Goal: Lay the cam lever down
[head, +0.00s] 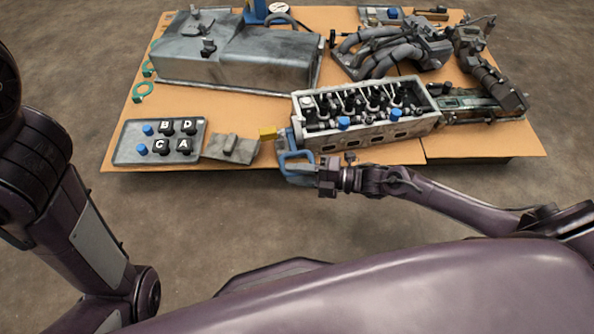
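A blue lever-like frame (294,163), which looks like the cam lever's tool, stands at the front left end of the engine cylinder head (368,137). I cannot clearly tell the lever apart from the rest of the blue frame. My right gripper (322,182) is at the lower right of the blue frame, just off the table's front edge. It looks very close to the frame, but I cannot tell whether it touches or holds it. My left arm shows at the left, with its gripper out of view.
A grey tray (120,156) with lettered black caps and blue pieces lies at the front left, beside a grey plate (222,150). A large grey cover (225,68), a manifold (372,55) and green rings (143,92) lie farther back.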

